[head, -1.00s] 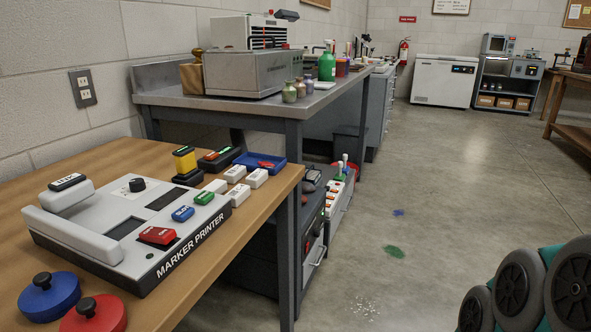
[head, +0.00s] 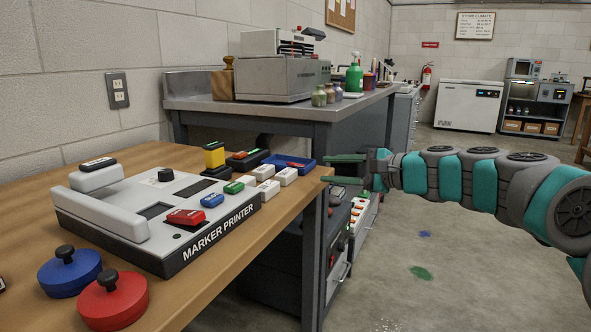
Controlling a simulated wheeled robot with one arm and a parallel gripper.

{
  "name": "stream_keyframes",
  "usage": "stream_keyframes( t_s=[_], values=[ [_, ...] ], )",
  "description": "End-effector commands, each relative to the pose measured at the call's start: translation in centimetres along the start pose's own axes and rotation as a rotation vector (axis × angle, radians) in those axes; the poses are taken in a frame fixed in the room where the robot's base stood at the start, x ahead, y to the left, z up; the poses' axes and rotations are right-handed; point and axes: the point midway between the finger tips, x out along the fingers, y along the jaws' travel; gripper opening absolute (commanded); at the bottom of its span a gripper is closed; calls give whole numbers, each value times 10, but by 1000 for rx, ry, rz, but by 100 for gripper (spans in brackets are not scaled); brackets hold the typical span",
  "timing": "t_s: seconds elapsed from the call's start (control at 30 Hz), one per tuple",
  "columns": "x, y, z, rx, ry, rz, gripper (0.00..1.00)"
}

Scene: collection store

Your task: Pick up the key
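I cannot make out a key for certain in the head view. A blue tray (head: 306,165) at the table's far right corner holds a small red item, too small to identify. My gripper (head: 327,169) reaches in from the right with its fingers pointing left. Its two green fingers are apart with nothing visible between them. It appears just right of the blue tray, by the table's corner; its exact height and distance are hard to tell.
The wooden table (head: 40,215) carries a marker printer (head: 135,218), several small white blocks, and blue (head: 70,275) and red (head: 113,303) knobbed discs. A metal bench (head: 250,112) with a grey machine stands behind. Open floor (head: 450,270) lies to the right.

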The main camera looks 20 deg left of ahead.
Motion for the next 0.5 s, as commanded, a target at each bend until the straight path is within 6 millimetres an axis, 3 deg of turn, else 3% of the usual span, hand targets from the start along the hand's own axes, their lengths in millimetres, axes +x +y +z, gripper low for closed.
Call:
stream_keyframes(
  t_s=[0.5],
  values=[
    [56,-4,-2,-3,-1,5,39]
  ],
)
